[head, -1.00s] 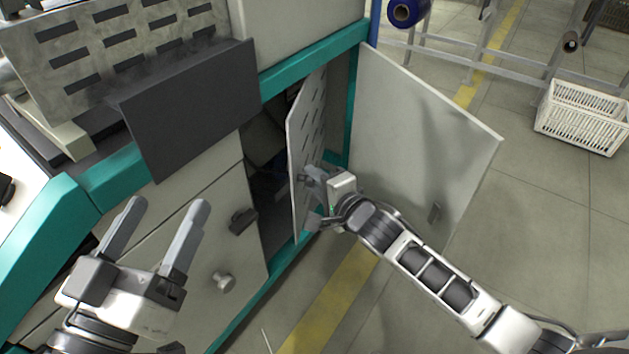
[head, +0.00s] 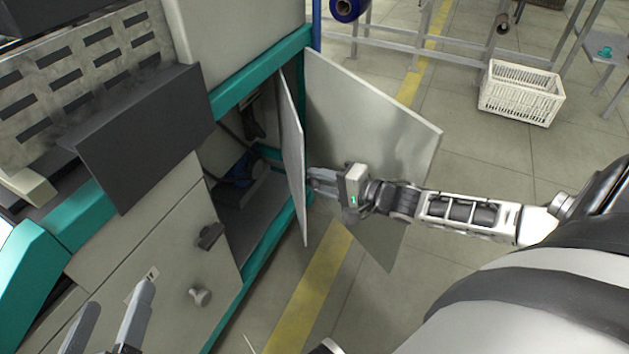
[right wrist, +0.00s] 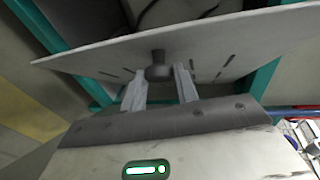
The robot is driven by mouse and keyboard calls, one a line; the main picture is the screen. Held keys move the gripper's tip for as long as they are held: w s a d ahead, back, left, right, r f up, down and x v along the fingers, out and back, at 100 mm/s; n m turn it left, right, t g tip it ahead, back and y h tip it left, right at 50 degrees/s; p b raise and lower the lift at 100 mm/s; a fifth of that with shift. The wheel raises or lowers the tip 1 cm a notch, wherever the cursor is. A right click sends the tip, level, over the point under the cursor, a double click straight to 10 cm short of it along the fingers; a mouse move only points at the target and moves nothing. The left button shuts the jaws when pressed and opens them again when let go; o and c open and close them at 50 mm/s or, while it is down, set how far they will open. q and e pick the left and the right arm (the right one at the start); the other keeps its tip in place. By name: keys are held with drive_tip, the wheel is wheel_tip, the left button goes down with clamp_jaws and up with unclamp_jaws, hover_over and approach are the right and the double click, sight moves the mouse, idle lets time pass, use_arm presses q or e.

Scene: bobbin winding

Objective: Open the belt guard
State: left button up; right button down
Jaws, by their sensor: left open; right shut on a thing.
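The belt guard (head: 292,150) is a thin pale panel standing nearly edge-on at the cabinet opening, swung out from it. In the right wrist view the guard (right wrist: 225,52) shows slots and a dark round knob (right wrist: 157,70). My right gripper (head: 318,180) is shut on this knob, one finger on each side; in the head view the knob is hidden. My left gripper (head: 120,298) is open and empty at the lower left, in front of the lower machine panel, partly cut off by the frame.
A large outer door (head: 375,120) stands open behind my right gripper. The cabinet interior (head: 245,195) is partly visible left of the guard. A knob (head: 199,297) and black latch (head: 209,236) are on the front panel. A white crate (head: 521,93) stands on the floor at the back right.

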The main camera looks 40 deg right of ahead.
drive_tip(key=c, duration=1.2)
unclamp_jaws()
drive_tip(key=shift+s+f, duration=0.1)
drive_tip(key=shift+f, duration=0.1)
drive_tip(key=shift+c, duration=0.2)
drive_tip(key=shift+o, duration=0.8)
drive_tip(key=shift+r, duration=0.1)
use_arm(q)
drive_tip(key=a+f+m+g+y+p, duration=0.1)
drive_tip(key=p, duration=0.2)
drive_tip(key=a+f+g+y+p, duration=0.1)
drive_tip(key=p, duration=0.3)
drive_tip(key=shift+s+f+m+y, duration=0.15)
drive_tip(key=shift+f+m+y, duration=0.15)
drive_tip(key=shift+f+m, duration=0.1)
use_arm(e)
drive_tip(key=v, duration=1.5)
drive_tip(key=shift+s+d, duration=0.2)
drive_tip(key=shift+s, duration=0.15)
drive_tip(key=shift+r, duration=0.1)
drive_tip(key=shift+c, duration=0.3)
